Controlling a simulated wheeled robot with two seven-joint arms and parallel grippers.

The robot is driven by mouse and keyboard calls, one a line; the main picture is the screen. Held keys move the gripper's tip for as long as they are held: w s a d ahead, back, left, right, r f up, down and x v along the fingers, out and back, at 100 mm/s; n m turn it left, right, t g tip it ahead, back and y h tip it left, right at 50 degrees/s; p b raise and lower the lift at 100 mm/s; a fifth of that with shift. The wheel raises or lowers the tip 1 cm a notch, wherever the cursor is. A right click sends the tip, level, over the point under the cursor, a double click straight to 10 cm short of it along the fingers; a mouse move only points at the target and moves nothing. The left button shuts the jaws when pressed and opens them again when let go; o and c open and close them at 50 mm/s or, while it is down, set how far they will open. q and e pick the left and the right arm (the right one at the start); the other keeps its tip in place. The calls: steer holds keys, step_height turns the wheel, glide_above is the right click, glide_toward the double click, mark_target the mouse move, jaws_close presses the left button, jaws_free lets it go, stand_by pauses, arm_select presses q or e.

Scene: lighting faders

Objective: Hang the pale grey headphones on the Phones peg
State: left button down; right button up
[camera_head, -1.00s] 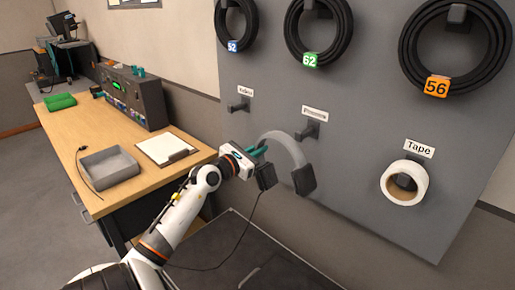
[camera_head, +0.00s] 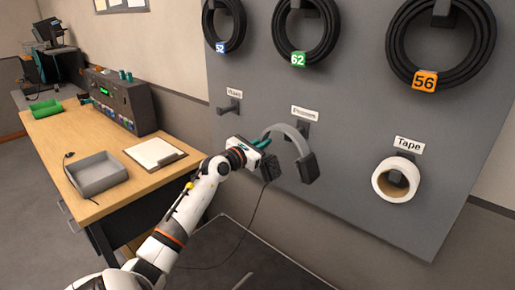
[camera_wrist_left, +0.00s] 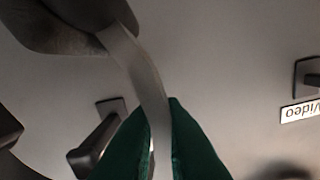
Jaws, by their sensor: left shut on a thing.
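The pale grey headphones (camera_head: 290,133) hang in the air in front of the grey board, with the band arched upward and the dark ear cups below. My left gripper (camera_head: 263,144) is shut on the left side of the band. In the left wrist view its green fingertips (camera_wrist_left: 160,125) pinch the pale band (camera_wrist_left: 138,62). The Phones peg (camera_head: 302,129) sits under its label, just behind the top of the band. Whether they touch I cannot tell. A dark peg (camera_wrist_left: 95,140) shows beside the fingers in the wrist view. My right gripper is out of view.
The board also bears the Video peg (camera_head: 229,108), the Tape peg with a white roll (camera_head: 397,182), and coiled black cables above. A cord trails below the headphones. A wooden desk (camera_head: 108,190) with a grey tray and clipboard stands left.

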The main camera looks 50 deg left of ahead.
arm_select(q)
steer(key=shift+w+a+f+b, duration=0.1)
steer(key=shift+w+a+b, duration=0.1)
steer(key=shift+w+b, duration=1)
steer(key=shift+w+a+b, duration=0.15)
steer(key=shift+w+b, duration=0.3)
steer(key=shift+w, duration=1.45)
steer(key=shift+f+b, duration=0.55)
steer(key=shift+f, duration=0.35)
steer(key=c, duration=1.4)
jaws_free()
steer(key=shift+c, duration=0.2)
steer(key=shift+f, duration=0.15)
steer(key=shift+s, duration=0.15)
steer(key=s+d, duration=0.1)
steer(key=s, duration=1)
steer(key=shift+s+d+b, duration=0.2)
steer(key=shift+s+b, duration=0.2)
steer(key=shift+b, duration=0.05)
